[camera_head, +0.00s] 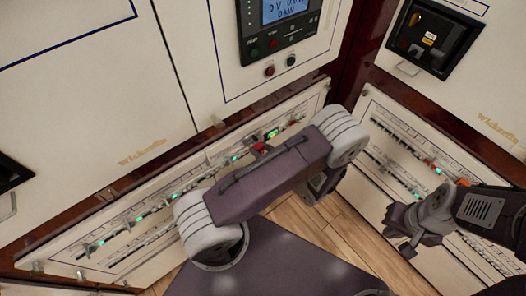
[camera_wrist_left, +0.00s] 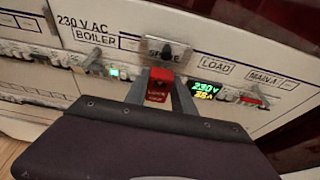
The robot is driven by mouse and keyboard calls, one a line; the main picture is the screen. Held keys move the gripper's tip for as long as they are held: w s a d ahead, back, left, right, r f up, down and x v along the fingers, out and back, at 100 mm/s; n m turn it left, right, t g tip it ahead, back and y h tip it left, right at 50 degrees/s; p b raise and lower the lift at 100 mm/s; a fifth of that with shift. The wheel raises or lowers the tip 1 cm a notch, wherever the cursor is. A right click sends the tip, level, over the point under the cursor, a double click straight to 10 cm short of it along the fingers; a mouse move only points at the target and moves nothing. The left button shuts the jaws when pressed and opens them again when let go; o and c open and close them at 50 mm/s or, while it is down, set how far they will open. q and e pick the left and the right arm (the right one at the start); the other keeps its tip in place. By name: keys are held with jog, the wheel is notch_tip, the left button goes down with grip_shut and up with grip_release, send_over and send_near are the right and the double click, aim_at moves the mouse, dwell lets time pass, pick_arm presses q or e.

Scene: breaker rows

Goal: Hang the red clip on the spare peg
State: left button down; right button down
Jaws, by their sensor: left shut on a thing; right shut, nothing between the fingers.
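The red clip (camera_wrist_left: 158,82) is between the fingers of my left gripper (camera_wrist_left: 160,92) in the left wrist view. The gripper is shut on it. I cannot tell whether clip and peg touch. In the head view a red bit that looks like the clip (camera_head: 260,147) shows at the edge of my left arm, which hides the left gripper. My right gripper (camera_head: 402,232) is shut and empty, at the right, in front of the right-hand panel.
A breaker row with green lights (camera_head: 140,218) runs along the left-hand panel, and another row (camera_head: 400,145) along the right-hand panel. A meter with a blue screen (camera_head: 284,10) is above. The BOILER (camera_wrist_left: 95,37) and LOAD (camera_wrist_left: 216,66) labels flank the peg. Wooden floor (camera_head: 335,238) lies below.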

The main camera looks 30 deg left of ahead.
pick_arm(q)
jog(key=shift+w+a, duration=0.15)
jog(key=shift+a, duration=0.25)
jog(key=c, duration=1)
grip_release()
jog(key=shift+a, duration=0.1)
jog(key=shift+o, duration=0.2)
jog(key=v, duration=0.9)
jog(key=shift+p, duration=0.35)
jog(key=shift+r, duration=0.1)
